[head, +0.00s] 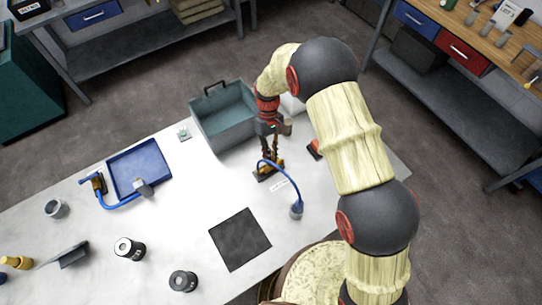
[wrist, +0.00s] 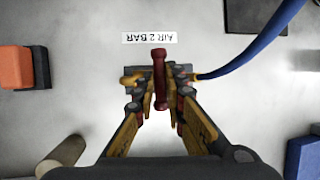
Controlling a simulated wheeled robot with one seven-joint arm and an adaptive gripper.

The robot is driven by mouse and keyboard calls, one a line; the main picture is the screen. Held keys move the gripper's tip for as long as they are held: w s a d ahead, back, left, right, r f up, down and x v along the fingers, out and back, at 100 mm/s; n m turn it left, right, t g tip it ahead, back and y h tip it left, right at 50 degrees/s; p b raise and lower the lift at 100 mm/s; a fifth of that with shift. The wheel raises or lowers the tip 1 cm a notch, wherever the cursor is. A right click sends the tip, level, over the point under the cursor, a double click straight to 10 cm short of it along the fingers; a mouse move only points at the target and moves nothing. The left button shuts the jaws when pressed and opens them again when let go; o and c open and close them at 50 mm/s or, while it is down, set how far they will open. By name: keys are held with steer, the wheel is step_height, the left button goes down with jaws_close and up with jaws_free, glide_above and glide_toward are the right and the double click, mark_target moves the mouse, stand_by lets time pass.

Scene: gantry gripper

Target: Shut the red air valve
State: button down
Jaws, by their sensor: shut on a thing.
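The red air valve shows in the wrist view as a red lever (wrist: 160,62) over a grey and brass body. The lever lies up and down the picture, across the line of the body and hose. My gripper (wrist: 161,88) has a finger on each side of the lever and is shut on it. In the head view my gripper (head: 271,158) points down at the valve on the white table; the fingers hide most of it. A blue hose (wrist: 258,52) leaves the valve's right side. A label reading "AIR 2 BAR" (wrist: 150,37) lies beside the valve, upside down in the wrist view.
On the table (head: 190,225) stand a teal bin (head: 225,125) behind my gripper, a blue tray (head: 140,165) to the left, a black mat (head: 240,240) in front, and two dark cylinders (head: 130,249). An orange and black block (wrist: 20,68) lies near the valve.

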steer(key=c, duration=1.8)
jaws_free()
steer(key=shift+c, duration=0.2)
steer(key=v, duration=1.2)
